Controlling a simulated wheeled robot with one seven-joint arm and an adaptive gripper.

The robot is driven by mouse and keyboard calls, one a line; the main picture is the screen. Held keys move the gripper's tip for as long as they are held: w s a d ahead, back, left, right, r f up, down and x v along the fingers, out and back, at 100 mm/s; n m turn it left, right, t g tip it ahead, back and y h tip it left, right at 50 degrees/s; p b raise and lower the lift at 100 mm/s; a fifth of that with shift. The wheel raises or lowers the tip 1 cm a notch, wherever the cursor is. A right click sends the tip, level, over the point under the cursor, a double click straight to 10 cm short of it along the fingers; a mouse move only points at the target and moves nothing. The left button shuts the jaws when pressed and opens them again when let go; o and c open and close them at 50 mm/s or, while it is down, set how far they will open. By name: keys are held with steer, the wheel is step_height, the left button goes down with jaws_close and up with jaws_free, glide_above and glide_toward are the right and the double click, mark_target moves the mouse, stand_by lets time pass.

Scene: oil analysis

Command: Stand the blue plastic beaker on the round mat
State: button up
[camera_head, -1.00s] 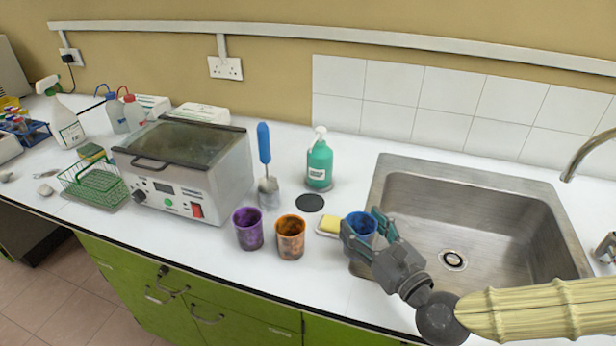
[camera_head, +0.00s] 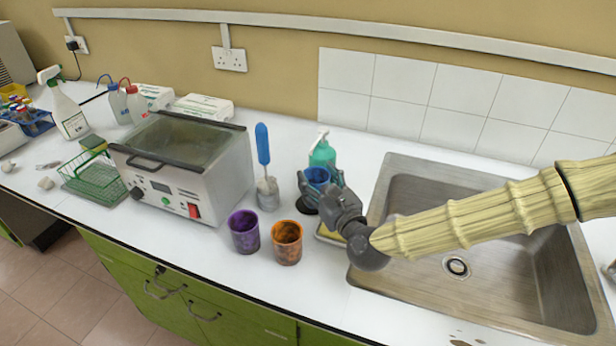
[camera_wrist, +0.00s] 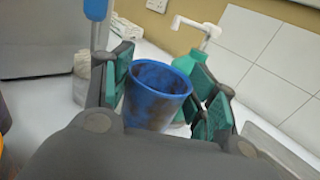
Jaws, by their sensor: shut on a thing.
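The blue plastic beaker (camera_head: 317,176) is upright between the fingers of my gripper (camera_head: 320,182), which is shut on it. In the wrist view the beaker (camera_wrist: 157,97) has dark smudges on its wall, with a green-padded finger on each side. The round black mat (camera_head: 304,207) is mostly hidden; a dark edge shows just below and left of the beaker. The beaker is over or very near the mat. I cannot tell whether its base touches it, since my gripper hides the base.
A green pump bottle (camera_head: 322,152) stands close behind the beaker. A brush in a holder (camera_head: 267,192) is to the left. Purple (camera_head: 244,232) and orange (camera_head: 287,243) beakers stand in front left. A sponge tray (camera_head: 328,236) lies partly under my wrist. The sink (camera_head: 500,290) is right.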

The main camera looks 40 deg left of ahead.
mark_target(311, 179)
steer(key=x, duration=0.3)
steer(key=shift+w+f, duration=0.1)
steer(key=shift+w, duration=0.15)
steer(key=f, duration=0.1)
steer(key=f+b, duration=0.1)
steer(key=shift+s+a+f, duration=0.2)
steer(key=shift+f, duration=0.15)
steer(key=shift+w+f, duration=0.1)
steer(key=shift+f, duration=0.2)
steer(key=shift+f+b, duration=0.2)
steer(key=shift+b, duration=0.2)
steer(key=o, duration=1)
steer(key=shift+r, duration=0.15)
steer(key=shift+r+p, duration=0.2)
steer(key=shift+p, duration=0.1)
steer(key=b+v, duration=0.2)
steer(key=v, duration=1)
steer(key=shift+f, duration=0.15)
